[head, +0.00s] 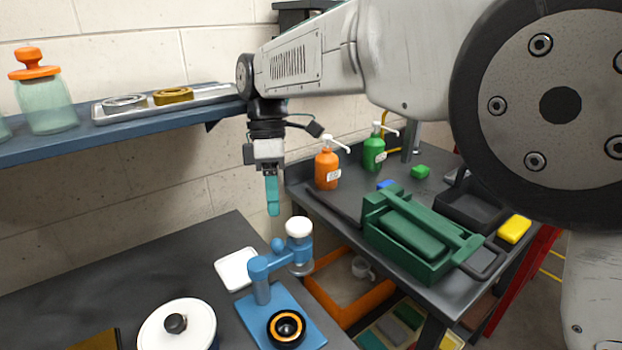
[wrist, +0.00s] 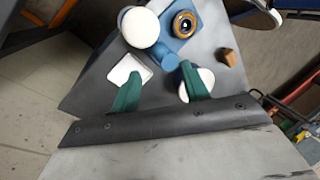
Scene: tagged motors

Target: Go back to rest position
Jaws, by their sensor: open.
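My gripper (head: 273,195) hangs fingers-down in the air in front of the block wall, above and behind the blue press (head: 262,282) with its white knob (head: 298,227). In the wrist view, the two green fingers of my gripper (wrist: 160,88) stand apart with nothing held between them. In that view the blue press (wrist: 167,61), its white knob (wrist: 140,27) and a white square dish (wrist: 128,72) lie beyond the fingers. In the head view the fingers overlap each other, so the gap does not show.
A white-lidded pot (head: 177,327) and the white dish (head: 237,268) share the dark left bench (head: 130,275). A shelf (head: 150,127) holds a jar (head: 45,100) and a tray.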

